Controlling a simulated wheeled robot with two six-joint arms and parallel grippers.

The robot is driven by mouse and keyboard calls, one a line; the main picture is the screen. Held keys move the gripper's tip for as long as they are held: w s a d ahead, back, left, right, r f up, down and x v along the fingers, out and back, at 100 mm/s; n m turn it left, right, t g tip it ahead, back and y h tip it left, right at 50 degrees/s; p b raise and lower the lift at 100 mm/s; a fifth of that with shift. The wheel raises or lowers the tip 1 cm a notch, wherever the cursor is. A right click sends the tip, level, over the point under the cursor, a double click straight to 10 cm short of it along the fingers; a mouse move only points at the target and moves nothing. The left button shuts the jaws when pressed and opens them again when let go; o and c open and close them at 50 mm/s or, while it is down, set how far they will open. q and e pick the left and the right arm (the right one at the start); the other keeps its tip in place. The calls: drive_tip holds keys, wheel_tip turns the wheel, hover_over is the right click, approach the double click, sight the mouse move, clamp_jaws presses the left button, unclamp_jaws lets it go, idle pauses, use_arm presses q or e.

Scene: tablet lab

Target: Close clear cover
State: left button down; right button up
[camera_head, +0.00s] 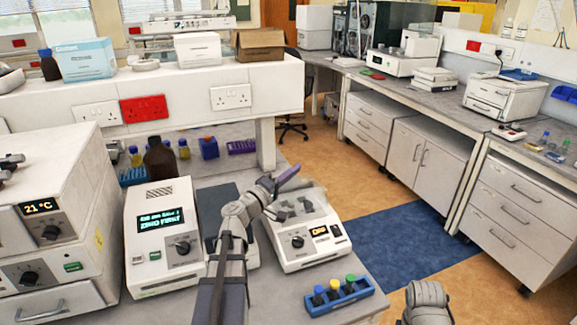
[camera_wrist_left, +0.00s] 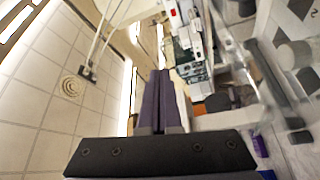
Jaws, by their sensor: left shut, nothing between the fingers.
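The clear cover (camera_head: 312,194) is a see-through panel at the rear of a white bench instrument (camera_head: 306,249) with a knob and a small orange display. The cover looks raised, but its exact angle is hard to tell. Grey parts show through and below it. My left gripper (camera_head: 288,177) is above the instrument's back left, beside the cover, with its purple fingers together and empty. The shut fingers also show in the left wrist view (camera_wrist_left: 160,98), with grey instrument parts (camera_wrist_left: 296,56) at the right. I cannot tell whether the fingers touch the cover. My right gripper is out of view.
A blue rack (camera_head: 339,296) with several coloured-cap tubes stands in front of the instrument. A white device with a green display (camera_head: 164,232) stands to the left. A raised shelf (camera_head: 190,92) runs behind. Blue floor mat (camera_head: 405,240) lies beyond the bench's right edge.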

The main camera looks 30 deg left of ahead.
sight(296, 196)
use_arm(q)
drive_tip(key=shift+s+d+f+b, duration=0.4)
drive_tip(key=shift+d+f+b, duration=0.1)
drive_tip(key=shift+f, duration=0.25)
drive_tip(key=shift+s+d+f+b, duration=0.35)
drive_tip(key=shift+d, duration=0.05)
drive_tip(key=b+v, duration=0.1)
drive_tip(key=v, duration=0.7)
drive_tip(key=shift+d, duration=0.1)
